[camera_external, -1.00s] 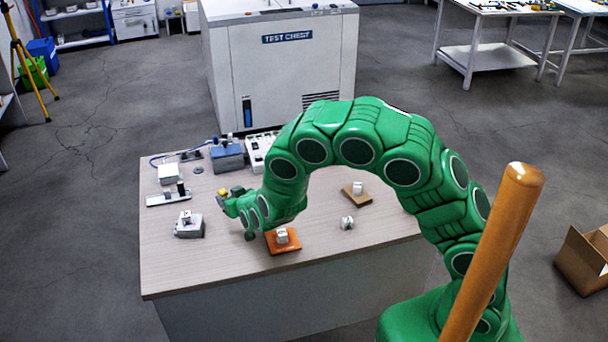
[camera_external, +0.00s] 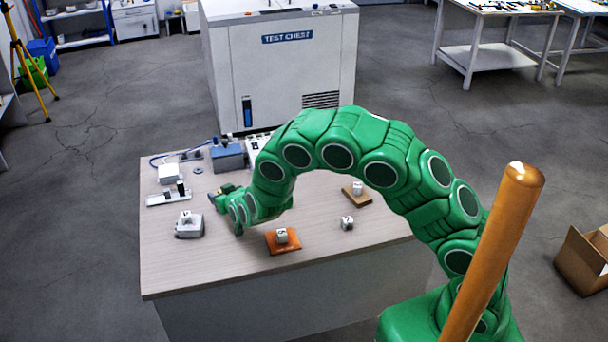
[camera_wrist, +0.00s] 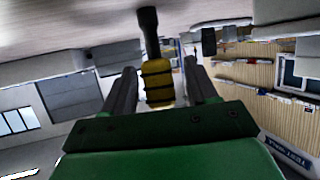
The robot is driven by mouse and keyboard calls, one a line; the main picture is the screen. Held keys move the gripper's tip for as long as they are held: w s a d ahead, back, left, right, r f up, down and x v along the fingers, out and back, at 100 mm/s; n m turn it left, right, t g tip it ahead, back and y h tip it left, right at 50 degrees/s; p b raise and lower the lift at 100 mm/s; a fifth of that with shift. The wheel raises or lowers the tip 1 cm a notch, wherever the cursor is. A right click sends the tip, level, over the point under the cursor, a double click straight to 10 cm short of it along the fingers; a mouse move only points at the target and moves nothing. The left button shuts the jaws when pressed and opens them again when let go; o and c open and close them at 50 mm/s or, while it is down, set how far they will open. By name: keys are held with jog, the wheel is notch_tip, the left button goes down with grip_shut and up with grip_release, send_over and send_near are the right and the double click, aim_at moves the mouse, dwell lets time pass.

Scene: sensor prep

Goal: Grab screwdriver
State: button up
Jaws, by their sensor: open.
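The screwdriver has a yellow handle with black bands (camera_wrist: 158,84) and shows in the wrist view between my two fingers. Its black end (camera_wrist: 148,28) reaches toward the table surface at the top of that picture. My gripper (camera_wrist: 160,68) is open, with one dark finger on each side of the handle and a gap visible on both sides. In the external view my gripper (camera_external: 216,196) is low over the left part of the table, and the screwdriver is mostly hidden there.
The table front is clear.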

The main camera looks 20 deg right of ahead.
jog(key=shift+w+a+f, duration=0.1)
jog(key=shift+w+a, duration=0.1)
jog(key=shift+w, duration=0.2)
jog(key=c, duration=1.1)
jog(key=shift+o, duration=0.2)
